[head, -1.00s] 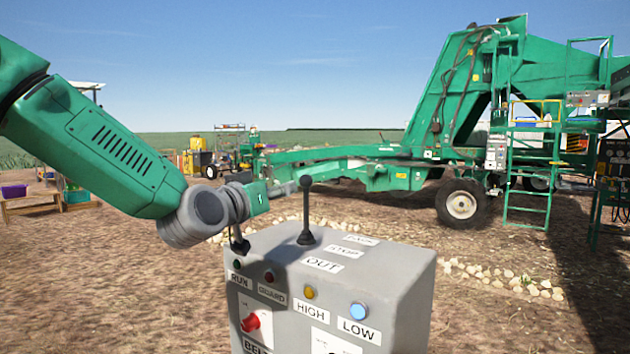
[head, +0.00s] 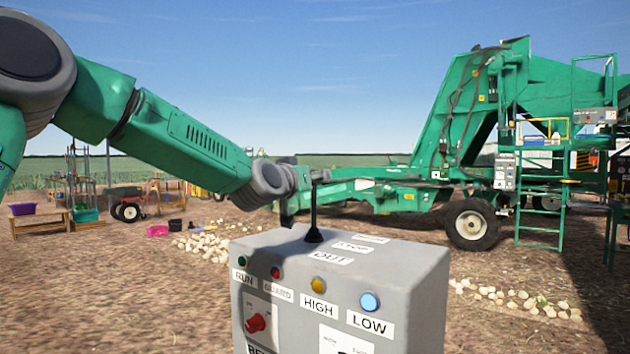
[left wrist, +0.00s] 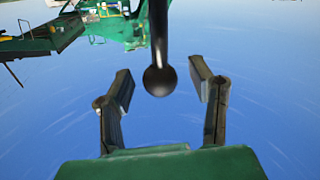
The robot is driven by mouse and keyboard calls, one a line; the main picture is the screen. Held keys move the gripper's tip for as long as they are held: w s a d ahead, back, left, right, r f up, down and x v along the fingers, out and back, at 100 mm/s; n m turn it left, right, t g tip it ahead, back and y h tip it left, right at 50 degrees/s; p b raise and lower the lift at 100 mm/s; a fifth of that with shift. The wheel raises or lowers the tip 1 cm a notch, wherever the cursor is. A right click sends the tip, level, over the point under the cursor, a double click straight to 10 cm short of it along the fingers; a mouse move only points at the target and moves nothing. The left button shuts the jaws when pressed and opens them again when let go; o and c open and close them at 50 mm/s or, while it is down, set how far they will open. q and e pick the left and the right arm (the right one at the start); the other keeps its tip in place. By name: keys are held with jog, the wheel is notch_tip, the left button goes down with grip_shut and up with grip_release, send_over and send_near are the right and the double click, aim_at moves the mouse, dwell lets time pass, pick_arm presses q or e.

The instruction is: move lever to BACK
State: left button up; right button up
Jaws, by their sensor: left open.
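The lever (head: 314,215) is a black stick with a round knob on a grey control box (head: 405,275). It stands nearly upright close to the OUT label (head: 332,258); STOP (head: 352,247) and a hard-to-read label (head: 370,238) lie farther back. My left gripper (head: 292,208) is just left of the lever in the head view, its fingers partly hidden. In the left wrist view, my left gripper (left wrist: 163,84) is open, and the lever's knob and stick (left wrist: 158,35) appear between its fingers with clearance on both sides. I cannot see contact. My right gripper is not in view.
The box front has lit buttons, including a blue one (head: 369,302), and a red knob (head: 256,322). A green conveyor machine (head: 500,110) stands behind on the right. Onions (head: 205,245) lie on the ground.

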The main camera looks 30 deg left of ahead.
pick_arm(q)
jog(key=shift+w+a, duration=0.2)
jog(key=shift+w, duration=0.2)
